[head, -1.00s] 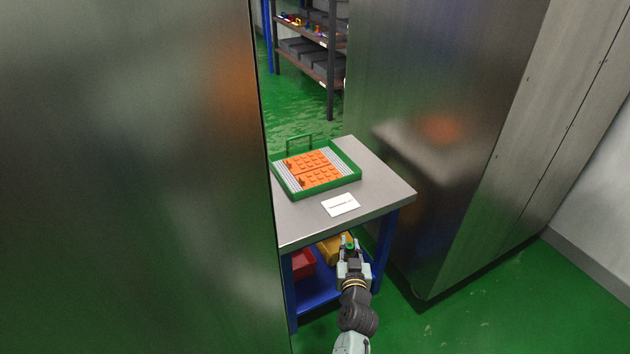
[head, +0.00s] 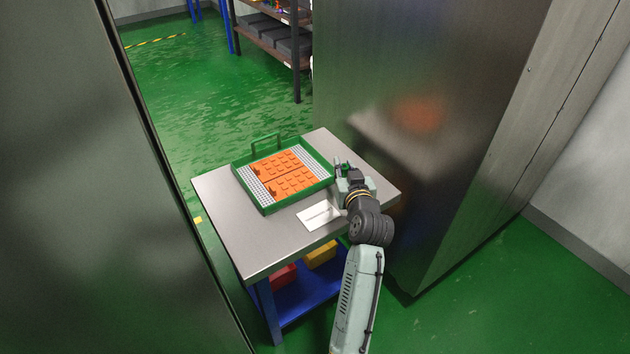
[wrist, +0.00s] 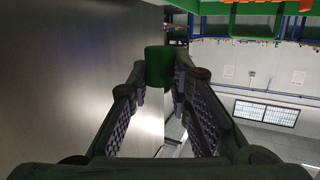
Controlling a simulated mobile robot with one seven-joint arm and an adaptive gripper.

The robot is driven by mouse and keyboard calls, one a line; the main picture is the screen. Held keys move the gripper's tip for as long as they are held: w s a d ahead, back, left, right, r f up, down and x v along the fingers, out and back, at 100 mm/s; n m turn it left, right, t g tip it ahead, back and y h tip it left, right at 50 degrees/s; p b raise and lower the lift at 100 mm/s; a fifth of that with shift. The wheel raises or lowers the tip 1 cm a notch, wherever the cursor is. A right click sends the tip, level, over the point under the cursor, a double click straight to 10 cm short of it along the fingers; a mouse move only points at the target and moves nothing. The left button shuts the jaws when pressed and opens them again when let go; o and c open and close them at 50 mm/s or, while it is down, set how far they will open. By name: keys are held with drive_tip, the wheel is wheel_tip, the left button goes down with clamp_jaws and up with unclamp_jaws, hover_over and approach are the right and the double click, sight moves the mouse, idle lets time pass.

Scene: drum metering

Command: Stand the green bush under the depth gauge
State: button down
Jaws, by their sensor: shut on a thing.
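The green bush (wrist: 159,67) is held between the two fingertips of my gripper (wrist: 160,84) in the wrist view. In the head view the bush (head: 345,164) shows as a small green spot at the tip of my gripper (head: 343,172). My gripper is shut on it, over the right part of the steel table (head: 236,222), just right of the green tray. I cannot tell its exact height above the table. I cannot make out a depth gauge in either view.
A green tray (head: 300,198) with orange studded blocks (head: 280,166) stands on the table, and a white card (head: 318,215) lies before it. Tall metal cabinets flank the table at left (head: 70,200) and right (head: 430,100). Red (head: 284,275) and yellow (head: 320,253) bins sit below.

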wheel_tip(320, 180, down, 3)
drive_tip(key=shift+s+f, duration=0.15)
drive_tip(key=shift+f+p, duration=0.3)
drive_tip(key=shift+f, duration=2.1)
drive_tip(key=shift+f, duration=0.1)
drive_tip(key=c, duration=1.5)
unclamp_jaws()
